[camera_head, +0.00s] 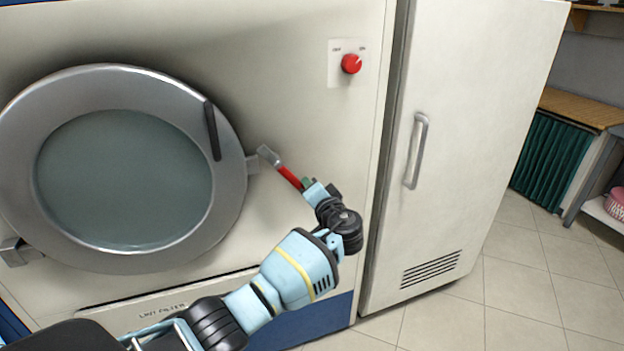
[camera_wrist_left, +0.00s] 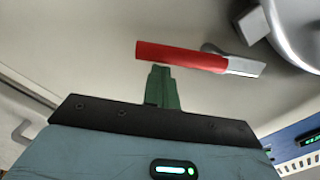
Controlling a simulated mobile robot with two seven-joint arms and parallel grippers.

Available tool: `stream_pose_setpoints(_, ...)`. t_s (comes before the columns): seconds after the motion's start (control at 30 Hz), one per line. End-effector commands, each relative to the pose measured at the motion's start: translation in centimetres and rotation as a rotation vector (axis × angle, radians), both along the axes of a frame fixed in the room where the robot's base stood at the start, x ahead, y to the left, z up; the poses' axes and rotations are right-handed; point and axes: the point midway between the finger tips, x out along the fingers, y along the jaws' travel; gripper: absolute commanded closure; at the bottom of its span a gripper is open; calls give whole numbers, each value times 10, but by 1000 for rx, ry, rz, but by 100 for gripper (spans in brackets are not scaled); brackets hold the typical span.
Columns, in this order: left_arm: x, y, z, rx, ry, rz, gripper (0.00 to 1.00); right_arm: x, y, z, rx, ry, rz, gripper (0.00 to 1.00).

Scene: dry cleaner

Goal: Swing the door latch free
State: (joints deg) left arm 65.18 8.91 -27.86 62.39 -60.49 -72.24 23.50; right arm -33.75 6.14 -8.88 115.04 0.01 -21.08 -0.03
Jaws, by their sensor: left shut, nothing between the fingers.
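The door latch has a red grip (camera_head: 289,176) and a metal end (camera_head: 268,155) beside the lug on the right rim of the round door (camera_head: 232,195). It slants down to the right from the metal end. In the left wrist view the red grip (camera_wrist_left: 180,56) lies across the picture, just beyond my fingertips. My left gripper (camera_head: 308,183) is shut with nothing between its green fingers (camera_wrist_left: 162,72). Its fingertips are at the lower end of the red grip; whether they touch it I cannot tell. The door looks closed. My right gripper is not in view.
A dark handle (camera_head: 212,131) stands on the door rim. A red knob (camera_head: 351,64) is on the panel above right. A white cabinet (camera_head: 480,110) with a grey handle (camera_head: 417,151) stands right of the machine. Tiled floor (camera_head: 530,290) is clear at the lower right.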

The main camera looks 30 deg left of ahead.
Motion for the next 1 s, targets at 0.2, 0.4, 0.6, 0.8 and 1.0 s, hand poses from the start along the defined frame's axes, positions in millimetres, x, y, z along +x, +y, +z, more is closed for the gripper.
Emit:
stream_pose_setpoints(0.2, -10, 9, -11, 132, 156, 3, 100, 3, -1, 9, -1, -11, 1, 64)
stream_pose_setpoints(0.4, -18, 16, -18, 241, 282, 4, 100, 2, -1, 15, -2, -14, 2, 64)
stream_pose_setpoints(0.6, -25, 22, -24, 328, 383, 4, 100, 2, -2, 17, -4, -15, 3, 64)
stream_pose_setpoints(0.8, -30, 26, -27, 324, 379, 2, 100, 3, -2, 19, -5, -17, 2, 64)
stream_pose_setpoints(1.0, -32, 28, -28, 322, 378, 3, 100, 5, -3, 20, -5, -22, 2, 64)
